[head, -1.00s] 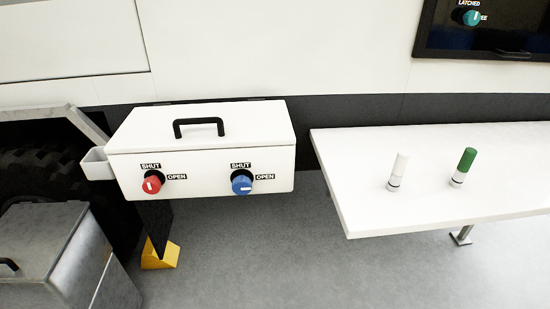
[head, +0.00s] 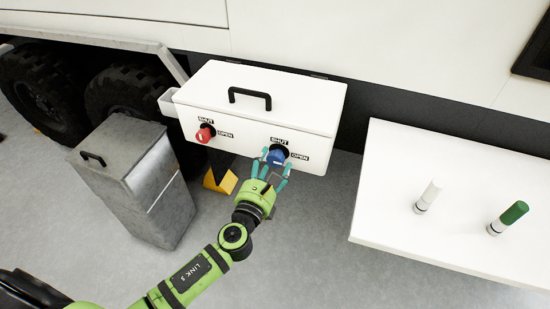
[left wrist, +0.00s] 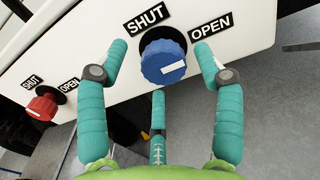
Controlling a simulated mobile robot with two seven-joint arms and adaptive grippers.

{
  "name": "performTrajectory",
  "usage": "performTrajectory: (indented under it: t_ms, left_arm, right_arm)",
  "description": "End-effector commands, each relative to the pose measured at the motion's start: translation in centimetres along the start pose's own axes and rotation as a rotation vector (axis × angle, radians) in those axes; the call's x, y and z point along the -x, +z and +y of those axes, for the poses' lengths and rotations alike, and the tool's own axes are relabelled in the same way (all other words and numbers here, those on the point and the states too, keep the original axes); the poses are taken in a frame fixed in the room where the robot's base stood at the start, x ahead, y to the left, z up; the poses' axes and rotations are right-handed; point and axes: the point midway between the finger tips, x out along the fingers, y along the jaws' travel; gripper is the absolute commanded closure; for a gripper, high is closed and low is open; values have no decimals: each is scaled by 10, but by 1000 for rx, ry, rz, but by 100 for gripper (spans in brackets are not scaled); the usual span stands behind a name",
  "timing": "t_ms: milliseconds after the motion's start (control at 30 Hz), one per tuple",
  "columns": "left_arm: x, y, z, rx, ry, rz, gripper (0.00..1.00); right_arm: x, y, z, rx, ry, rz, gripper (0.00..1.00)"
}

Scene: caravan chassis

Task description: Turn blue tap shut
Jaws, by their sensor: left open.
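The blue tap (head: 278,156) is on the front of a white box (head: 232,137), with a SHUT label above it and an OPEN label to its right. In the left wrist view the blue tap (left wrist: 160,70) shows a white mark that lies towards the OPEN side. My left gripper (head: 277,161) is open at the blue tap. In the left wrist view the two upper teal fingers of the left gripper (left wrist: 160,47) stand on either side of the knob, with a third finger below it. I cannot tell whether any finger touches it. My right gripper is in neither current view.
A red tap (head: 205,133) with its own labels sits left on the same box. A black handle (head: 250,97) is on the lid. A grey metal bin (head: 120,180) stands to the left.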

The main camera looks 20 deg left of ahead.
Motion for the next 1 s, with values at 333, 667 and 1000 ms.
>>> performTrajectory:
  t_ms: [333,667,1000]
  left_arm:
    - [-18,-1,0,3,0,2,33]
    - [-17,0,0,4,0,1,87]
    - [-18,2,0,35,-1,-4,87]
  right_arm:
    - [2,0,1,0,1,1,60]
    - [2,-1,0,0,1,1,60]
    - [0,-1,0,0,1,1,60]
